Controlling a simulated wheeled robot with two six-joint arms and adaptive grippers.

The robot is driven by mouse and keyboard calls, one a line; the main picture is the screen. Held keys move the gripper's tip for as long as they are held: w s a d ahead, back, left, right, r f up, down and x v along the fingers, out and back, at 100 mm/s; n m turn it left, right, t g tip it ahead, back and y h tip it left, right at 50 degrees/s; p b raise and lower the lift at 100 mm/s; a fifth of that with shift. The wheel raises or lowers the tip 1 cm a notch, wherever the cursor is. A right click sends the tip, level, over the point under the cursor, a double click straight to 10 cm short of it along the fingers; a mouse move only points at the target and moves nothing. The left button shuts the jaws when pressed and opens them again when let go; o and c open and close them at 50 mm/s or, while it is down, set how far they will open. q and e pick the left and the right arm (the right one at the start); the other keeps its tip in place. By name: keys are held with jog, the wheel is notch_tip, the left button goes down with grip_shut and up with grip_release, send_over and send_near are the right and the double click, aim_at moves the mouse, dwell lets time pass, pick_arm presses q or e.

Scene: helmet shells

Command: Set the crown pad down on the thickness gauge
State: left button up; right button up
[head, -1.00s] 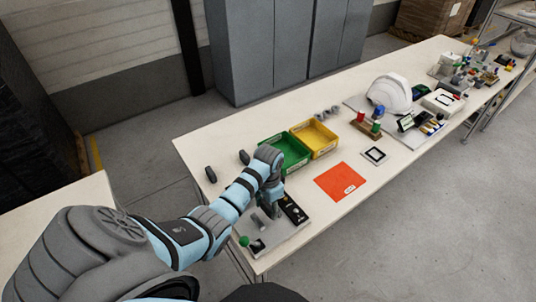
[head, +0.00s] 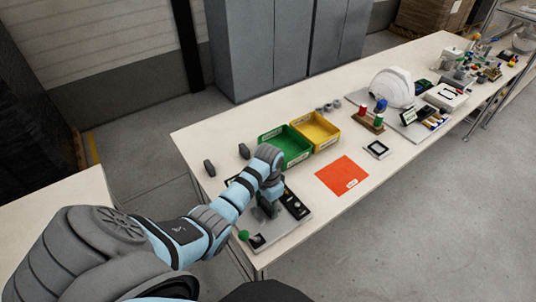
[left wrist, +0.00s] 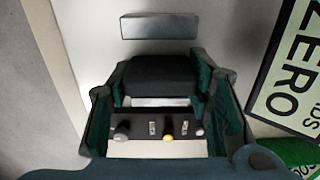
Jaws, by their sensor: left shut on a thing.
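The crown pad (left wrist: 160,80) shows as a black block between the dark green fingers of my left gripper (left wrist: 168,92) in the left wrist view. The fingers are shut on its two sides. In the head view my left gripper (head: 268,207) points down over the thickness gauge (head: 283,231), a pale plate with dark parts and a green knob at its near left corner. The gripper and arm hide most of the pad there. I cannot tell whether the pad touches the gauge. My right gripper is not in view.
A green bin (head: 288,147) and a yellow bin (head: 315,132) stand behind the gauge. Two dark pieces (head: 209,168) lie at the left. An orange mat (head: 342,175) lies to the right, with a white helmet shell (head: 393,87) farther off.

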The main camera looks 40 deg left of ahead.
pick_arm(q)
jog(key=shift+f, duration=0.1)
jog(key=o, duration=0.9)
